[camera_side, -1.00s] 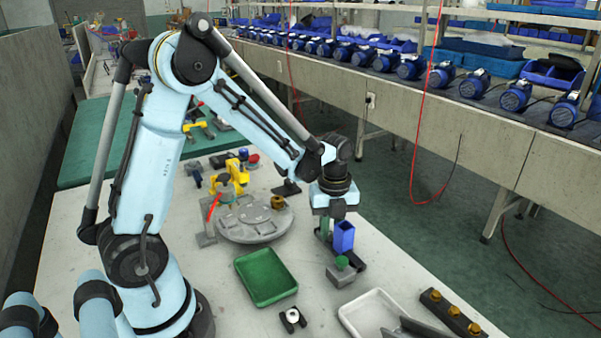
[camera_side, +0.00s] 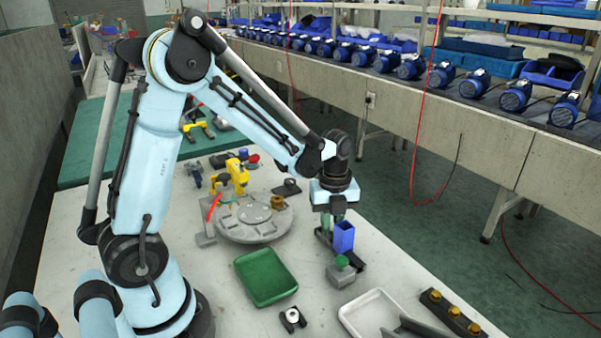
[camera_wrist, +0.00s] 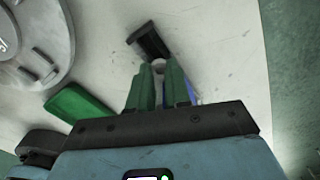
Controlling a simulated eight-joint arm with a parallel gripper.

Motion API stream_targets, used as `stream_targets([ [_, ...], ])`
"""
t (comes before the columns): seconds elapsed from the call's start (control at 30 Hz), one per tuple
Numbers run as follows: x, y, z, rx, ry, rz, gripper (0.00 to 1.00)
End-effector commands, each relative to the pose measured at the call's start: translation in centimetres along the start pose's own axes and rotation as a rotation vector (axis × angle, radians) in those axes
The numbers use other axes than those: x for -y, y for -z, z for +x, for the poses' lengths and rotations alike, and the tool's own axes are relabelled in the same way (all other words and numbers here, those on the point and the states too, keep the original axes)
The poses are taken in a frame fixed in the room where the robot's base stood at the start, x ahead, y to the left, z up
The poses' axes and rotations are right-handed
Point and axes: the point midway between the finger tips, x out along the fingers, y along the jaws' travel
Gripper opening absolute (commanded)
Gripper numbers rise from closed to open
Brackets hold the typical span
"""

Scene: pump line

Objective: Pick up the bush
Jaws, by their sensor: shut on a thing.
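My gripper (camera_side: 335,214) is above the right part of the white table, at the blue upright bin, with its green fingers pointing down. In the wrist view the two green fingers (camera_wrist: 160,88) are shut on a small pale grey piece, which I take to be the bush (camera_wrist: 158,66). Only its end shows between the fingertips; the rest is hidden. In the side view the held piece cannot be made out.
The blue bin (camera_side: 344,238) stands close beside the fingers. A grey block with a green knob (camera_side: 341,270) is in front. A green tray (camera_side: 266,277), a round grey plate (camera_side: 252,222) and a white tray (camera_side: 382,316) lie around. A dark block (camera_wrist: 148,42) lies beyond the fingertips.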

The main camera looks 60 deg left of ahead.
Motion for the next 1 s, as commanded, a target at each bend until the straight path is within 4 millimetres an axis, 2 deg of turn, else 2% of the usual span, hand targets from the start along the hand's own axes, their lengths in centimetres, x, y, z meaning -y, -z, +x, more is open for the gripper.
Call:
stream_targets([
  [0.57, 0.0, 0.0, -0.5, 0.0, 0.0, 0.0, 0.0],
  [1.0, 0.0, 0.0, -2.9, 0.0, 0.0, 0.0, 0.0],
])
